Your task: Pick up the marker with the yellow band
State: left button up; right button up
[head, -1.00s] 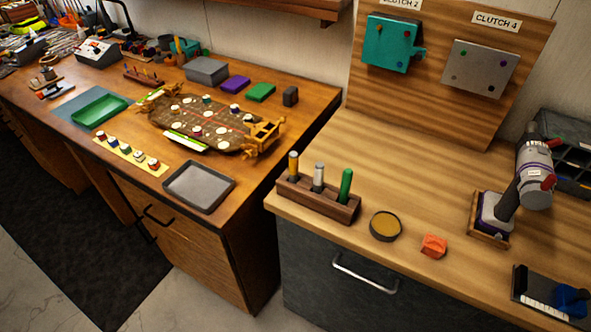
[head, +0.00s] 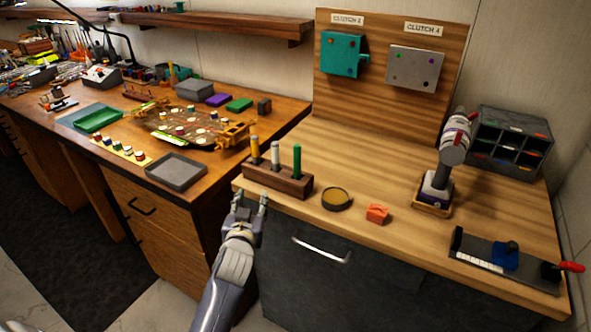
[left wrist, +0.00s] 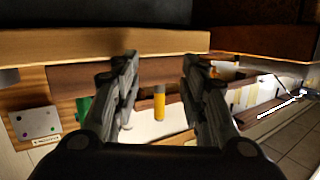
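The marker with the yellow band (head: 255,147) stands upright in the left slot of a dark wooden holder (head: 290,188) near the bench's front edge. A marker with a grey-white band (head: 275,155) and one with a green band (head: 297,160) stand to its right. My left gripper (head: 250,196) is open and empty, in front of and below the holder's left end, apart from the markers. In the left wrist view, the yellow marker (left wrist: 159,103) shows between the open fingers (left wrist: 160,62), farther away; the green one (left wrist: 83,106) is partly hidden. My right gripper is out of view.
Right of the holder lie a round tin (head: 336,199) and an orange block (head: 377,214). A grey-headed device on a stand (head: 440,180) and a compartment rack (head: 512,140) stand farther right. The left bench holds a grey tray (head: 176,171).

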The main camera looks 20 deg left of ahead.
pick_arm(q)
jog(key=t+y, duration=0.1)
jog(key=t, duration=0.1)
send_near(255, 151)
jog(key=shift+n, duration=0.5)
jog(key=x, duration=0.5)
jog(key=shift+w+a+f+p, duration=0.1)
jog(key=shift+a+f+p, duration=0.15)
jog(key=shift+f+p, duration=0.05)
jog(key=shift+w+a, duration=0.15)
jog(key=shift+w, duration=0.25)
jog(key=shift+w+r, duration=0.1)
jog(key=shift+w, duration=0.15)
jog(key=p+x, duration=0.1)
jog(key=x, duration=0.2)
jog(key=shift+w+r, duration=0.1)
jog(key=shift+r, duration=0.1)
jog(key=shift+w+a+f, duration=0.1)
jog(key=shift+w+a, duration=0.15)
jog(key=shift+w, duration=0.35)
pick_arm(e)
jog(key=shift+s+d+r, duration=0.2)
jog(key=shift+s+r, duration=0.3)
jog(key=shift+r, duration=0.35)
